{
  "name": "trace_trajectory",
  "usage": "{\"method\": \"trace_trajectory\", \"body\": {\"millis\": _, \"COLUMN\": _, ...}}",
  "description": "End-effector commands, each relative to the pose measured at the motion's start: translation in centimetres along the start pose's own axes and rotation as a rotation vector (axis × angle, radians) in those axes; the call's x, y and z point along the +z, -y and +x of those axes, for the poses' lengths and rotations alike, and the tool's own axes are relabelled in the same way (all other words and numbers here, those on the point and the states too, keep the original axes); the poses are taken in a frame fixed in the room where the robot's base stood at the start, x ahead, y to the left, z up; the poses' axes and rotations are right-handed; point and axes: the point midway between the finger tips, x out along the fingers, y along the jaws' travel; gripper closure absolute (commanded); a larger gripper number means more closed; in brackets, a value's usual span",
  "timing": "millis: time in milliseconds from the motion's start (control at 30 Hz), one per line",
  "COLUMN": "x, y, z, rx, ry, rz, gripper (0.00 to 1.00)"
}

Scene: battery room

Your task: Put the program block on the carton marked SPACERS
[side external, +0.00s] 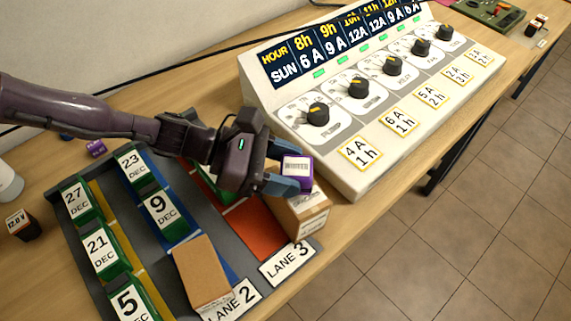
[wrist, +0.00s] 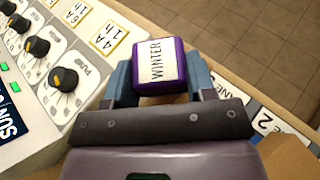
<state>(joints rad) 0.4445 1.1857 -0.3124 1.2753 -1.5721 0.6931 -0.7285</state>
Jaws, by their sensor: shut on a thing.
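The program block (side external: 297,172) is purple with a white label. In the wrist view the block (wrist: 158,68) reads WINTER. My gripper (side external: 288,182) is shut on it, with a blue-grey finger on either side; the gripper (wrist: 160,82) shows the same in the wrist view. A brown carton (side external: 304,218) stands at the end of lane 3, directly below the block in the side view. Its top lettering is partly covered and looks like SPACERS. I cannot tell whether the block touches the carton top.
The sloped control panel (side external: 345,185) with several knobs stands close behind the carton. A second brown carton (side external: 203,272) lies in lane 2. Green date blocks (side external: 100,252) fill the lanes at left. A small purple object (side external: 95,148) lies on the table behind the rack.

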Motion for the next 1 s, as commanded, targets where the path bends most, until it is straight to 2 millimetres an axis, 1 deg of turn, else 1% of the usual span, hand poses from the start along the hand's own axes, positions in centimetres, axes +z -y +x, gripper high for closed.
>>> {"method": "trace_trajectory", "body": {"millis": 367, "x": -0.85, "y": -0.05, "z": 0.33, "rx": 0.001, "ry": 0.001, "rz": 0.000, "gripper": 0.74}}
{"method": "trace_trajectory", "body": {"millis": 400, "x": -0.94, "y": -0.04, "z": 0.36, "rx": 0.001, "ry": 0.000, "rz": 0.000, "gripper": 0.47}}
{"method": "trace_trajectory", "body": {"millis": 467, "x": -0.90, "y": -0.03, "z": 0.35, "rx": 0.001, "ry": 0.000, "rz": 0.001, "gripper": 0.33}}
{"method": "trace_trajectory", "body": {"millis": 500, "x": -0.90, "y": -0.03, "z": 0.35, "rx": 0.001, "ry": 0.000, "rz": 0.001, "gripper": 0.24}}
{"method": "trace_trajectory", "body": {"millis": 867, "x": -0.89, "y": -0.01, "z": 0.34, "rx": 0.000, "ry": 0.000, "rz": 0.000, "gripper": 0.24}}
{"method": "trace_trajectory", "body": {"millis": 1000, "x": -0.30, "y": -0.01, "z": 0.13, "rx": 0.000, "ry": 0.000, "rz": 0.002, "gripper": 0.24}}
